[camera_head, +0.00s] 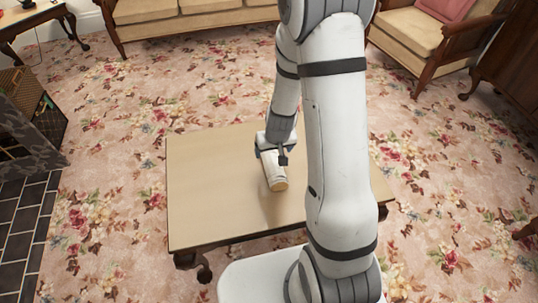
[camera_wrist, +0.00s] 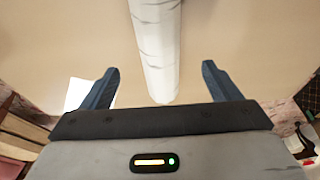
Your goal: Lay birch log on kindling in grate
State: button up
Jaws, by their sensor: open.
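The birch log (camera_head: 274,172), pale with a tan cut end, lies on the light wooden coffee table (camera_head: 205,200). In the wrist view the log (camera_wrist: 157,40) is white with thin grey marks and runs from the top edge down between my fingers. My gripper (camera_head: 272,152) is at the log's far part in the head view. In the wrist view its two blue fingers stand wide apart, one on each side of the log, with clear gaps.
Dark hearth tiles (camera_head: 22,235) lie at the lower left. Floral carpet (camera_head: 110,150) is open between hearth and table. A sofa (camera_head: 190,18) stands at the back and an armchair (camera_head: 408,35) at the back right. My arm hides the table's right part.

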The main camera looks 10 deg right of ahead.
aim_at(272, 157)
jog(key=shift+x, duration=0.8)
jog(key=b+x, duration=0.6)
jog(key=x, duration=0.1)
jog(key=shift+w+d+f, duration=0.1)
jog(key=shift+f, duration=0.1)
jog(key=shift+r, duration=0.1)
jog(key=shift+c, duration=0.3)
jog(key=c, duration=1.4)
jog(key=shift+o, duration=0.2)
jog(key=shift+r+p, duration=0.1)
jog(key=shift+p, duration=0.2)
